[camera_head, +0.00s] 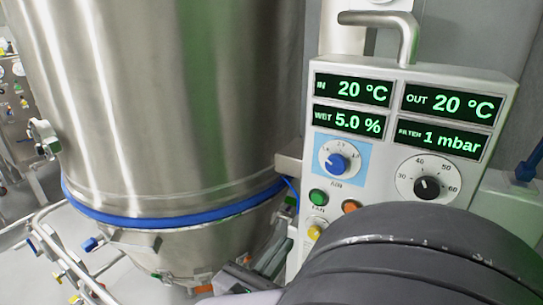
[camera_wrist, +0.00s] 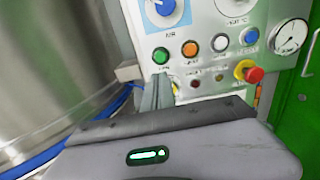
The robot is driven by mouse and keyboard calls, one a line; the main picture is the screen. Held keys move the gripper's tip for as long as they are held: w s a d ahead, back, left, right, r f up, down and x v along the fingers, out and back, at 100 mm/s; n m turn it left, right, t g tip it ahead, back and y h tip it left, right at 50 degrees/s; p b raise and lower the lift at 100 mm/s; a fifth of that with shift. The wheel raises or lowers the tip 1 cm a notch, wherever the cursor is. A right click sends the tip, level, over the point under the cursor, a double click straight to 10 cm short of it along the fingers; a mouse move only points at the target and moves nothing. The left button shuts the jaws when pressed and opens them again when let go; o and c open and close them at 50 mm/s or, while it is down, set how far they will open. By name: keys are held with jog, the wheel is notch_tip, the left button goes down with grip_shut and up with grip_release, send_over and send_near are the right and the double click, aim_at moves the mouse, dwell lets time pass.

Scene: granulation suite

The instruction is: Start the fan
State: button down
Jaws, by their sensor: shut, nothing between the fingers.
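The control panel (camera_head: 350,205) stands beside the steel vessel. Its green button (camera_head: 318,197) has a label below that reads as FAN; it also shows in the wrist view (camera_wrist: 161,56). My gripper (camera_wrist: 160,77) is shut and empty, with its fingertips just below the green button in the wrist view. I cannot tell how far they are from the panel face. In the head view the dark arm link covers the panel's lower right. The displays read IN 20 °C, OUT 20 °C, WET 5.0 % and FILTER 1 mbar.
An orange button (camera_wrist: 190,49), a white button (camera_wrist: 220,43) and a blue button (camera_wrist: 249,37) sit right of the green one. A red mushroom button (camera_wrist: 254,74) is lower right. A blue air knob (camera_head: 336,164) is above. The steel vessel (camera_head: 150,100) stands close at left.

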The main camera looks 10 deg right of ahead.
aim_at(317, 199)
jog(key=b+x, duration=0.4)
jog(key=x, duration=0.9)
jog(key=shift+d+f, duration=0.1)
jog(key=shift+w+d, duration=0.25)
jog(key=shift+w, duration=0.2)
